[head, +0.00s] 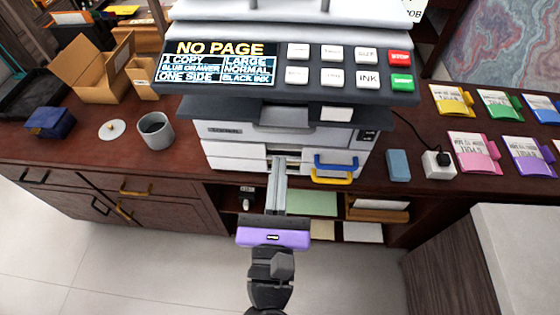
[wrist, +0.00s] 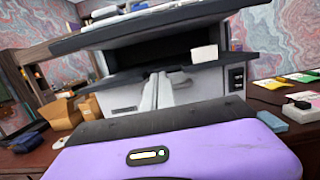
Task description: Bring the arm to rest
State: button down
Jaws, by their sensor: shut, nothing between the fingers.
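My gripper (head: 276,186) is in front of the copier in the head view, over the desk's front edge. Its two long grey fingers are together with nothing between them, pointing toward the copier's front. Its purple body (head: 273,237) hangs out over the floor side of the desk. In the wrist view the gripper's fingers (wrist: 157,92) point at the copier's front, and the purple body fills the bottom. The copier (head: 230,130) stands on the desk; its screen (head: 219,62) reads "NO PAGE". Whether the fingertips touch the copier I cannot tell.
Blue (head: 336,163) and yellow (head: 331,180) drawer handles stick out right of the fingers. A grey cup (head: 156,130) and open cardboard box (head: 97,67) stand left. A blue block (head: 398,165), white plug box (head: 437,165) and several coloured packets lie right. Floor in front is clear.

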jog(key=shift+s+r, duration=0.45)
jog(key=shift+s, duration=0.2)
jog(key=s+d+r+n+t+y, duration=0.1)
jog(key=s+d+r+n, duration=0.15)
jog(key=n, duration=0.75)
jog(key=s+d+r+n+t+y, duration=0.1)
jog(key=s+d+n, duration=0.3)
jog(key=n, duration=0.5)
jog(key=s+d+f+n+g, duration=0.3)
jog(key=s+d+f+n, duration=0.2)
jog(key=s+d+n, duration=0.2)
jog(key=s+d+f+n+g+h, duration=0.1)
jog(key=s+d+f+n+g, duration=0.3)
jog(key=s+d+f+n, duration=0.2)
jog(key=s+d+n, duration=0.2)
jog(key=s+n, duration=0.2)
jog(key=s, duration=0.1)
jog(key=shift+s+f, duration=0.25)
